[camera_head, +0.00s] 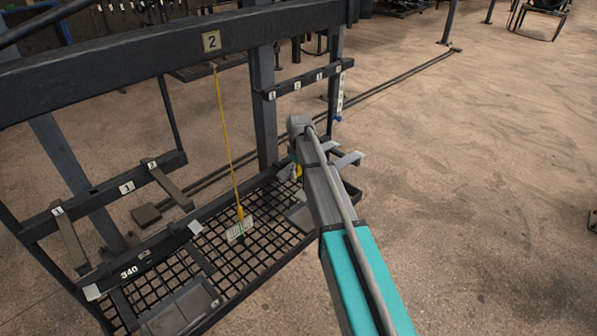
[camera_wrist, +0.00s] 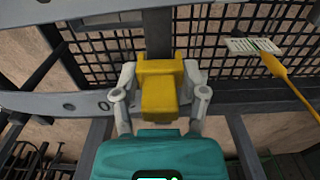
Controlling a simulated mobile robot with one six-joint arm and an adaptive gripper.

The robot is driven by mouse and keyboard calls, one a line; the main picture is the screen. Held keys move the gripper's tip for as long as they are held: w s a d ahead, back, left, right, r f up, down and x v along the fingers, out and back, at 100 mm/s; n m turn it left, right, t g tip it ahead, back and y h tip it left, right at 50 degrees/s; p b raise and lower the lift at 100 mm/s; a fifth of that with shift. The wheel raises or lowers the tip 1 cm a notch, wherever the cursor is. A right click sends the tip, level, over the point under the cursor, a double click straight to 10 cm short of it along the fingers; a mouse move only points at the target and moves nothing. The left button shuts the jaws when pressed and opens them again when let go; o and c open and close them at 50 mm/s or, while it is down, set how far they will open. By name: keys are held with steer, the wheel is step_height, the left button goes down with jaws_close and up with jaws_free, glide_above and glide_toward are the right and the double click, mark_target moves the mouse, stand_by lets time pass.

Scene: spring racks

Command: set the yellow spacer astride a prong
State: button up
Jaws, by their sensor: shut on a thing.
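The yellow spacer (camera_wrist: 160,82) is a blocky piece between the two grey fingers of my gripper (camera_wrist: 160,74) in the wrist view. My gripper is shut on it. A dark upright bar (camera_wrist: 158,38) shows directly beyond the spacer; I cannot tell whether they touch. In the head view my arm hides most of the gripper and spacer, over the right part of the rack. Two brown prongs, one (camera_head: 70,243) near label 1 and one (camera_head: 170,187) near label 2, stick out from the left rail and carry no spacer.
A yellow cord (camera_head: 228,140) hangs from the top beam (camera_head: 150,57) with a pale tag (camera_head: 239,231) at its end, above the black mesh shelf (camera_head: 255,253). The tag also shows in the wrist view (camera_wrist: 252,46). Open floor (camera_head: 480,190) lies to the right.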

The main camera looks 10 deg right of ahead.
steer(key=shift+f+b, duration=0.3)
steer(key=shift+f, duration=0.05)
stand_by(0.4)
steer(key=o, duration=0.9)
steer(key=shift+o, duration=0.2)
steer(key=shift+r, duration=0.2)
step_height(320, 180, up, 4)
steer(key=p, duration=0.4)
steer(key=shift+s+d+r+p, duration=0.2)
steer(key=shift+s+d+p, duration=0.1)
steer(key=shift+s+d, duration=0.9)
steer(key=shift+s+d+r+p, duration=0.25)
steer(key=shift+s+d, duration=0.55)
steer(key=shift+s, duration=0.7)
steer(key=shift+s+d+r+p, duration=0.2)
steer(key=shift+s+d+p, duration=0.1)
steer(key=shift+s+d, duration=0.9)
steer(key=shift+s+a, duration=0.15)
steer(key=shift+a, duration=0.05)
steer(key=s+a+m, duration=0.2)
steer(key=s+m, duration=0.1)
steer(key=s, duration=0.7)
steer(key=s+a+m, duration=0.2)
steer(key=s+m, duration=0.2)
steer(key=s, duration=0.7)
